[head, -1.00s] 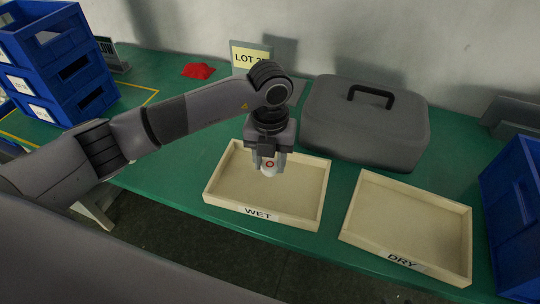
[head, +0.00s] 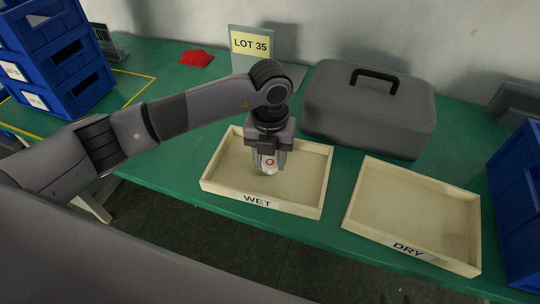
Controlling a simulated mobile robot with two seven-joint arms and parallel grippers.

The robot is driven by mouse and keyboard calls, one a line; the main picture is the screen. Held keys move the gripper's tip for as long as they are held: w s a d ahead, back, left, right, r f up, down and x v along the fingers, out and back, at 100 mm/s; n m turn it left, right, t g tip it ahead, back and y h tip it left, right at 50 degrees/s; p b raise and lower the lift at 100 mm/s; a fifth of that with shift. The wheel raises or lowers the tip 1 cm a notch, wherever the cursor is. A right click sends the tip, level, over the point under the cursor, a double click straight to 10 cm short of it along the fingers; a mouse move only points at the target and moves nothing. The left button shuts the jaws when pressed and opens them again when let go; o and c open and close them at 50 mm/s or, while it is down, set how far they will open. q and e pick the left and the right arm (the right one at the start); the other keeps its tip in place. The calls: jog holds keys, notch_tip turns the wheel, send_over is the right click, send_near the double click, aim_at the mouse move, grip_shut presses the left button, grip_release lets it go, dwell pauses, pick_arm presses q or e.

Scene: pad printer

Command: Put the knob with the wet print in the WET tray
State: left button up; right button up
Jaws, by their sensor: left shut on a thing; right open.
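My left gripper (head: 268,160) points down over the WET tray (head: 310,206), inside its outline. My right gripper is not in view.
An empty DRY tray (head: 460,262) stands to the right. A grey case with a handle (head: 375,113) stands behind the trays. A LOT 35 sign (head: 249,42), a red cloth (head: 196,58) and blue crates (head: 60,65) are further left. A blue bin (head: 520,200) is at right.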

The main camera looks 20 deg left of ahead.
aim_at(270, 162)
pick_arm(q)
jog(key=shift+f, duration=0.35)
jog(key=o, duration=0.8)
jog(key=shift+r, duration=0.1)
jog(key=shift+r+p, duration=1.9)
jog(key=shift+r, duration=1.1)
jog(key=shift+f, duration=0.1)
